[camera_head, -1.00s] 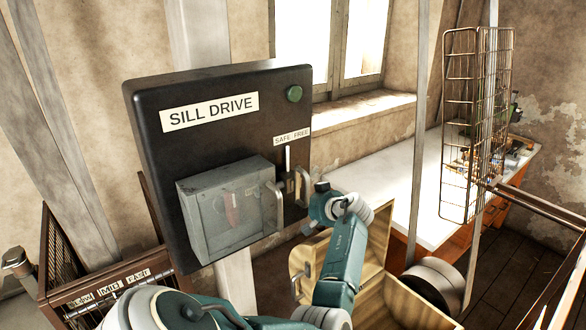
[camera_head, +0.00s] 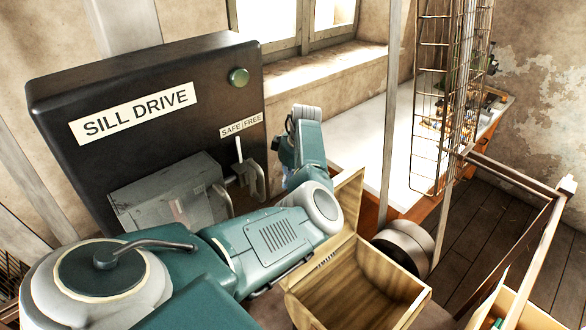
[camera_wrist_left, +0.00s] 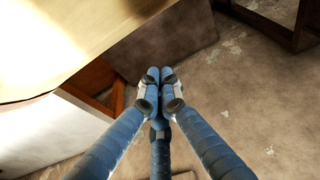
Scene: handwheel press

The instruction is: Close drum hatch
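No part in view is labelled a drum hatch. A pale wooden box (camera_head: 345,275), open at the top, stands below my left forearm, with an upright wooden panel (camera_head: 349,200) at its back; I cannot tell whether this is the hatch. My left arm reaches across the head view, and its wrist hides most of the gripper. In the left wrist view my left gripper (camera_wrist_left: 160,76) has its blue fingers drawn together at the tips, with nothing visible between them. It points toward the floor area, apart from the surfaces around it. My right gripper is not in view.
The black SILL DRIVE panel (camera_head: 100,90) has a green button (camera_head: 239,77), a grey box with a handle and a SAFE/FREE lever (camera_head: 239,150). A grey cylinder (camera_head: 402,245), a wire rack (camera_head: 445,100) and a white bench (camera_head: 352,150) are to the right.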

